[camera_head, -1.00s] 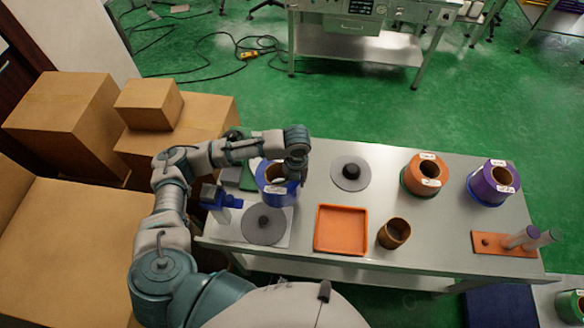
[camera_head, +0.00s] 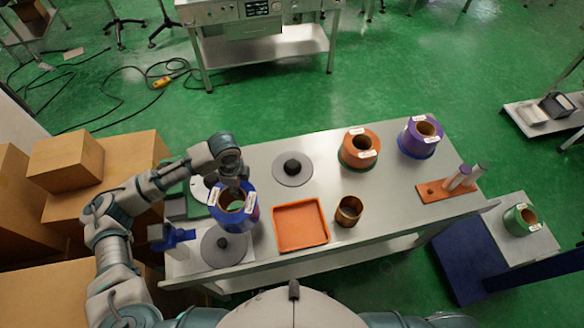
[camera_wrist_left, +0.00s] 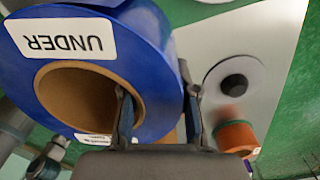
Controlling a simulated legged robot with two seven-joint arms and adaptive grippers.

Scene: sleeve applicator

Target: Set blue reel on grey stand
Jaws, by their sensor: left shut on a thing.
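The blue reel (camera_head: 224,217) has a brown core and white labels. It is at the left part of the table in the head view. My left gripper (camera_head: 234,186) is shut on its ring wall. In the left wrist view one finger is in the core hole and the other outside the blue reel (camera_wrist_left: 155,45), whose label reads UNDER. A grey disc stand with a black knob (camera_head: 292,170) is behind and right of the reel and also shows in the left wrist view (camera_wrist_left: 234,85). My right gripper is out of view.
An orange tray (camera_head: 300,226) and a brown cup (camera_head: 349,211) are at the front middle. An orange reel (camera_head: 359,148), a purple reel (camera_head: 420,137) and an orange peg board (camera_head: 450,184) stand to the right. A blue device (camera_head: 172,237) is at the left. Cardboard boxes (camera_head: 65,160) are further left.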

